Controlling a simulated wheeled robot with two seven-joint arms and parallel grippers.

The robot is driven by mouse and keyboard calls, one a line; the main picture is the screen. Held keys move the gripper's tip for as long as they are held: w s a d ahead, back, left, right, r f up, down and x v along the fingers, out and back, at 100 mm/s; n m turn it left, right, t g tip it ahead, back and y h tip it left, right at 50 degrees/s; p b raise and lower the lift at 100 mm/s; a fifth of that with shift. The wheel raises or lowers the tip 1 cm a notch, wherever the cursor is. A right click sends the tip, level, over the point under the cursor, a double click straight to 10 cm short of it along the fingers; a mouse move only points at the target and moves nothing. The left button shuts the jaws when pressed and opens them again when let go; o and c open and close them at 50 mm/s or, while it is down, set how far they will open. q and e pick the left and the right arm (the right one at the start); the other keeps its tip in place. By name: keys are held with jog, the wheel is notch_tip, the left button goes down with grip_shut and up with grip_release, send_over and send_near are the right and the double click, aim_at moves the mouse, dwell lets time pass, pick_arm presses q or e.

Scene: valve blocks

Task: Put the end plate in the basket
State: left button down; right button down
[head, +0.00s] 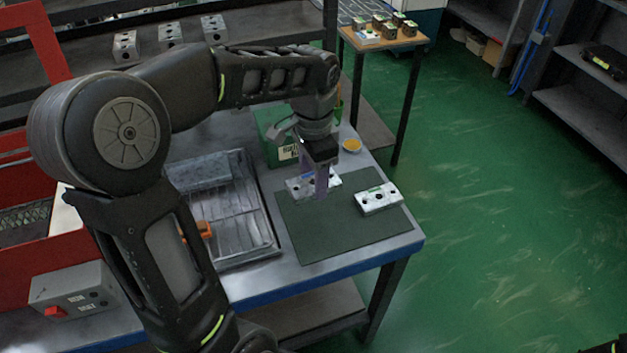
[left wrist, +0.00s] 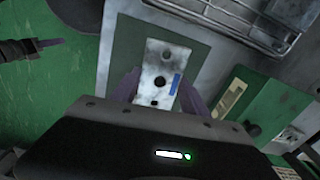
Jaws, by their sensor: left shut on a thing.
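My left gripper (head: 320,182) points down over the dark green mat and is shut on a silver block with holes, taken as the end plate (head: 298,187). In the left wrist view the plate (left wrist: 158,72) sits between my two purple fingers and shows a blue mark and dark holes. Whether it touches the mat is hard to tell. The wire basket (head: 268,246) lies left of the mat, partly behind my left arm. My right gripper (left wrist: 48,44) seems to show at the left wrist view's edge, its jaws unclear.
A similar silver block (head: 378,198) with a green mark lies on the right of the mat (head: 335,240). A grey button box (head: 75,290) is at lower left. An orange thing (head: 203,229) shows by the basket.

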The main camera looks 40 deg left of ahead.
dwell(0.4)
pick_arm(q)
jog(key=w+d+f+n, duration=0.2)
jog(key=w+d, duration=0.1)
jog(key=d, duration=0.1)
jog(key=w+d+f+n, duration=0.2)
jog(key=w+d, duration=0.2)
jog(key=w+d+f+n, duration=0.1)
jog(key=w+d+f, duration=0.1)
jog(key=w+d, duration=0.1)
jog(key=shift+w+d+f+n, duration=0.1)
jog(key=shift+w+d+n, duration=0.1)
jog(key=shift+d, duration=0.15)
jog(key=shift+w+d+n, duration=0.1)
jog(key=shift+d+n, duration=0.1)
jog(key=shift+d, duration=0.15)
jog(key=shift+s, duration=0.1)
